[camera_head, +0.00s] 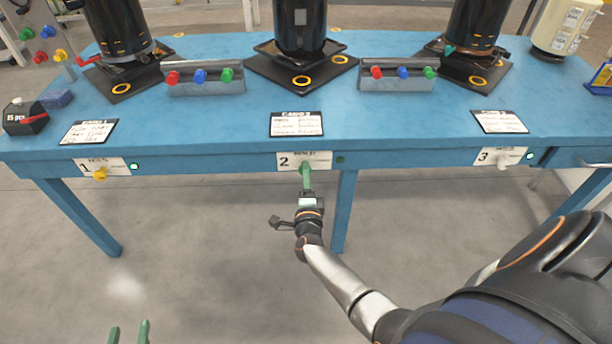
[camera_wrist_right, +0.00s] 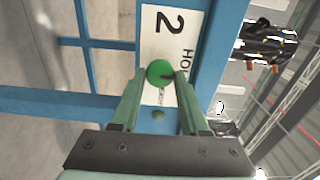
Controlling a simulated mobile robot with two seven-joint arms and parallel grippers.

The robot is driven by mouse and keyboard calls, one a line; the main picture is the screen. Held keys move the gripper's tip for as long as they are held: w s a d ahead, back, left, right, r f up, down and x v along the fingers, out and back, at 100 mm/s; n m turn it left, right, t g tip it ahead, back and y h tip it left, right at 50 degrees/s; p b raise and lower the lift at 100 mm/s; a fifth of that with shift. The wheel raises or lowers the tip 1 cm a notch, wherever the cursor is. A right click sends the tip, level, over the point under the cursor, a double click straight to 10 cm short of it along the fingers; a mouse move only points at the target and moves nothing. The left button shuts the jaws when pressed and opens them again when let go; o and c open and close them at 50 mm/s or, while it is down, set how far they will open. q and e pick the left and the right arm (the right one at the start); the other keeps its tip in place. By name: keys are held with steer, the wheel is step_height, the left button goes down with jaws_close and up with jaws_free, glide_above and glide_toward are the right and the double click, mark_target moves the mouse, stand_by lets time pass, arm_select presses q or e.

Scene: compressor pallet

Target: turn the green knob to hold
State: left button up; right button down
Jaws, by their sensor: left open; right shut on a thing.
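The green knob (camera_wrist_right: 160,72) sits on the white panel marked 2 (camera_head: 290,161), on the front edge of the blue table. My right gripper (camera_head: 306,172) comes up to it from below and is shut on it. In the right wrist view the green fingers (camera_wrist_right: 155,85) flank the knob. The fingers cover most of the knob in the head view, and its pointer direction is hard to tell. A dark green lamp (camera_head: 340,159) beside panel 2 looks unlit. My left gripper (camera_head: 129,335) is at the bottom left, open and empty, away from the table.
Panel 1 has a yellow knob (camera_head: 100,174) and a bright lamp (camera_head: 134,167). Panel 3 has a white knob (camera_head: 503,161) and a bright lamp (camera_head: 529,156). Black compressors stand at the back of the blue table (camera_head: 395,124). The floor in front is clear.

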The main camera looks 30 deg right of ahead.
steer(key=shift+c, duration=2.1)
jaws_free()
